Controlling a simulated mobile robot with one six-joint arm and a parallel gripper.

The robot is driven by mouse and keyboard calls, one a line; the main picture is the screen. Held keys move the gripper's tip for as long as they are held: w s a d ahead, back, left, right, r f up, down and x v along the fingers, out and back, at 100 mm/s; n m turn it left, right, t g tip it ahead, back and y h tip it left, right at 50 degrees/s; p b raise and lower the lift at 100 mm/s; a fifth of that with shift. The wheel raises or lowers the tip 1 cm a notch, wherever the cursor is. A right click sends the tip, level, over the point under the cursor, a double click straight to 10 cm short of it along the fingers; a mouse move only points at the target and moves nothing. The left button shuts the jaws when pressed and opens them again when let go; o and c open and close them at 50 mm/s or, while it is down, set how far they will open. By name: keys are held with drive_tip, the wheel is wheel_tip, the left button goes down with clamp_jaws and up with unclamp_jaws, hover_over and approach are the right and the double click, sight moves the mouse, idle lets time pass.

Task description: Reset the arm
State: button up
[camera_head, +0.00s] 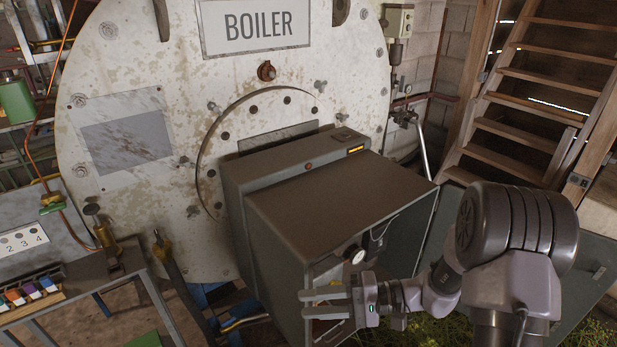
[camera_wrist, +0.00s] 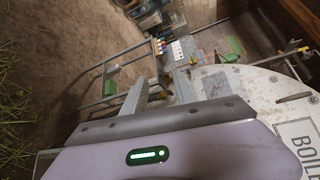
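My gripper (camera_head: 303,303) is in front of the lower part of the grey box-shaped unit on the boiler (camera_head: 330,195). Its two fingers point left and stand apart with nothing between them, so it is open and empty. My arm comes in from the lower right and is bent. In the wrist view the fingers of my gripper (camera_wrist: 160,88) also show apart, with the floor and a bench beyond. I cannot tell whether the fingers touch the unit.
The round boiler front (camera_head: 130,200) fills the back. The grey unit has an open door (camera_head: 412,240) at its right. A bench (camera_head: 95,270) with coloured items stands left. A wooden staircase (camera_head: 530,105) rises at the right. Grassy plant matter (camera_wrist: 12,110) lies on the floor.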

drive_tip(key=s+d+r+n+g+h, duration=0.1)
drive_tip(key=s+r+h, duration=0.3)
drive_tip(key=s, duration=0.2)
drive_tip(key=s+d+r+h, duration=0.1)
drive_tip(key=s+r+h, duration=0.4)
drive_tip(key=s, duration=0.2)
drive_tip(key=s+d+r+m+t+h, duration=0.3)
drive_tip(key=s+d+r+t+h, duration=0.1)
drive_tip(key=d+t+h, duration=0.1)
drive_tip(key=shift+d+r+t, duration=0.3)
drive_tip(key=shift+d+t, duration=0.5)
drive_tip(key=shift+d, duration=0.2)
